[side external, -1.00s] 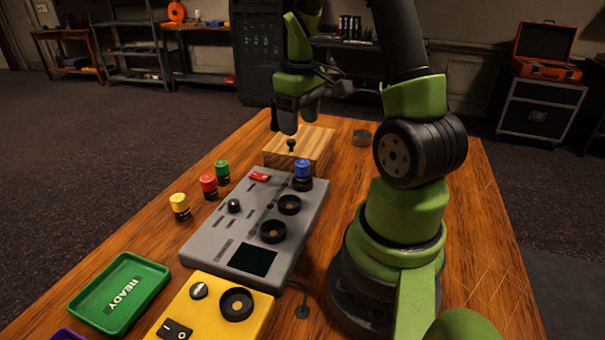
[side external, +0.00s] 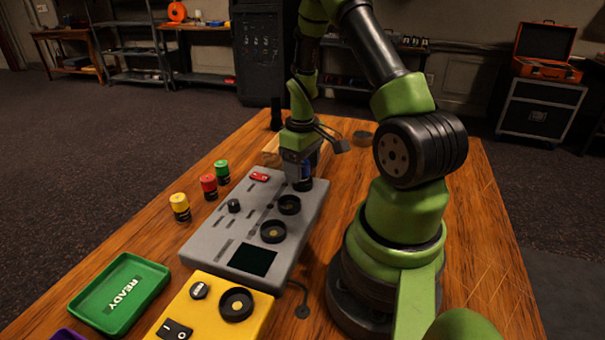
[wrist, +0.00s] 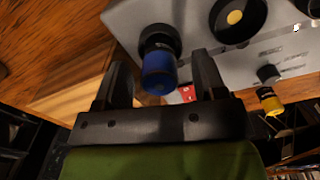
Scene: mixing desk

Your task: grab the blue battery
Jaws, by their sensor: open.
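The blue battery (wrist: 158,72) has a blue upper part and a dark lower end, and stands in the grey mixing console (side external: 215,240) at its far right corner. In the wrist view it lies between the two dark fingers of my gripper (wrist: 161,64), with a visible space on either side. In the side view my gripper (side external: 302,165) is low over that corner and hides most of the battery. My gripper is open and I see no grip on the battery.
Yellow (side external: 180,207), red (side external: 209,187) and green (side external: 222,172) batteries stand on the table left of the console. A wooden block (side external: 270,151) lies behind it. A green READY tray (side external: 120,293) and a yellow box (side external: 215,305) are at the front. Two console sockets look empty.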

